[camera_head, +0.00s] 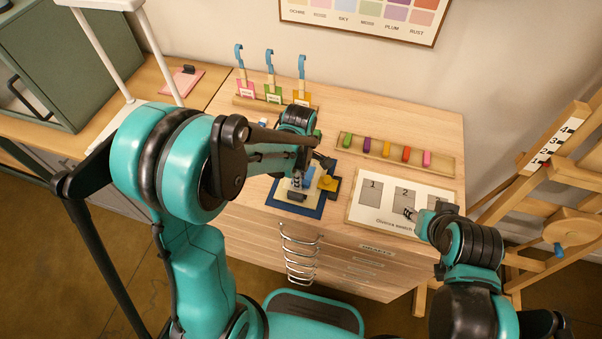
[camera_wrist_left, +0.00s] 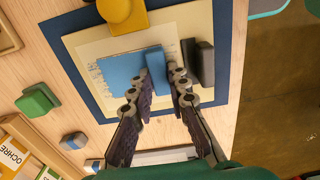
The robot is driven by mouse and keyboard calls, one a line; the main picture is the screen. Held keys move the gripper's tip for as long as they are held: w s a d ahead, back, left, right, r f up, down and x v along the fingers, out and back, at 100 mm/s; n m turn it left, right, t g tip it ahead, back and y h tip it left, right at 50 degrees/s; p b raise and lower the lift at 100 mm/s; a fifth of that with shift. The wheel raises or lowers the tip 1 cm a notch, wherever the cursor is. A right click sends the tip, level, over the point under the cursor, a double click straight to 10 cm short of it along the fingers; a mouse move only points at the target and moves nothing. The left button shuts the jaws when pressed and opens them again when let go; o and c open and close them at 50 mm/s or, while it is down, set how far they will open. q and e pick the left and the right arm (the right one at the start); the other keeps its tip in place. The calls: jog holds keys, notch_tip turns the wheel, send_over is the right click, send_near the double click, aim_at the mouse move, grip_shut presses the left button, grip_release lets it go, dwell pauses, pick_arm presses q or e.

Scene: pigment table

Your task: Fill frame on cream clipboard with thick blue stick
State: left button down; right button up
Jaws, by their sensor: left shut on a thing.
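The cream sheet (camera_wrist_left: 200,22) lies on a dark blue board in the left wrist view; the cream area also shows in the head view (camera_head: 284,188). A light blue patch (camera_wrist_left: 120,72) covers much of the area on it, with faint marks along its left edge. My left gripper (camera_wrist_left: 162,76) is shut on the thick blue stick (camera_wrist_left: 156,66), which stands at the patch's right side. In the head view my left gripper (camera_head: 297,190) is over the sheet, partly hidden by its arm. My right gripper (camera_head: 410,214) is by the numbered board; its jaws are too small to read.
A dark grey block (camera_wrist_left: 205,63) lies right of the blue stick, and a yellow knob (camera_wrist_left: 120,11) is at the sheet's top. A numbered board (camera_head: 359,215) and a rack of coloured sticks (camera_head: 435,160) are at right.

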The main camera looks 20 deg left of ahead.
pick_arm(q)
jog(key=shift+s, duration=0.4)
jog(key=shift+w, duration=0.15)
jog(key=shift+w, duration=1)
jog(key=shift+w+d+b, duration=0.1)
jog(key=shift+w+b, duration=0.2)
jog(key=shift+w, duration=2.4)
jog(key=shift+r, duration=0.1)
